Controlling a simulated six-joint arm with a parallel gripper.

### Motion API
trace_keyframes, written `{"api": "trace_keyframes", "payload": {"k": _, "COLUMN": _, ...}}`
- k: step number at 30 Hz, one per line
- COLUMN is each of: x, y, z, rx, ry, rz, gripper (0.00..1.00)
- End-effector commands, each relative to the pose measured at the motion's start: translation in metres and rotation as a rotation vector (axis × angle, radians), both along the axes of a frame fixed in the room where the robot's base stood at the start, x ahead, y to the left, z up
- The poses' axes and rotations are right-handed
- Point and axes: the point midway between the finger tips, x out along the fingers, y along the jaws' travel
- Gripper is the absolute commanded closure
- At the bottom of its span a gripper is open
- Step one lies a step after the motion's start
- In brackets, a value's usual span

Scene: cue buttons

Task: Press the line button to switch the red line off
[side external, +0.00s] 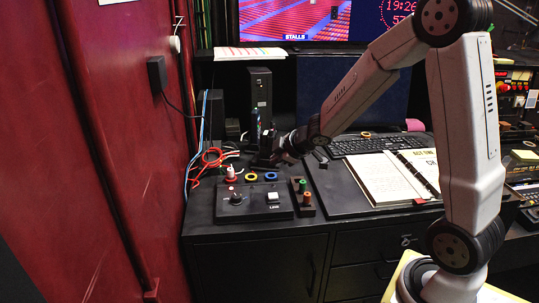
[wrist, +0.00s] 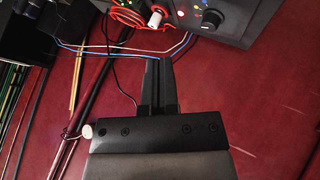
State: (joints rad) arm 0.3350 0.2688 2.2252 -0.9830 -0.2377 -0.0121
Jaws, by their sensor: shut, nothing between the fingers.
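A low black control box (side external: 238,207) sits on the left end of the desk. A pale square button (side external: 273,197), which appears to be labelled LINE, is on its right half, and a knob (side external: 236,198) is on its left half. My gripper (side external: 270,157) hangs behind and above the box, apart from the button. In the wrist view, the gripper fingers (wrist: 160,75) are together and empty. No red line is clearly identifiable.
Coloured rings lie behind the box, with a red cable (side external: 211,157) beside them. A notebook (side external: 385,178) and keyboard (side external: 375,145) lie further right. A red wall (side external: 110,150) bounds the left.

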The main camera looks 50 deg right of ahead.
Motion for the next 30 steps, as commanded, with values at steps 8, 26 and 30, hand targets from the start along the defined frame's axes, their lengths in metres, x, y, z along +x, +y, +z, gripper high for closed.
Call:
{"api": "trace_keyframes", "payload": {"k": 8, "x": 0.000, "y": 0.000, "z": 0.000, "rx": 0.000, "ry": 0.001, "rz": -0.001, "gripper": 1.00}}
{"api": "trace_keyframes", "payload": {"k": 26, "x": 0.000, "y": 0.000, "z": -0.026, "rx": 0.004, "ry": 0.003, "rz": -0.002, "gripper": 1.00}}
{"api": "trace_keyframes", "payload": {"k": 30, "x": -0.001, "y": 0.000, "z": -0.039, "rx": 0.004, "ry": 0.003, "rz": -0.002, "gripper": 1.00}}
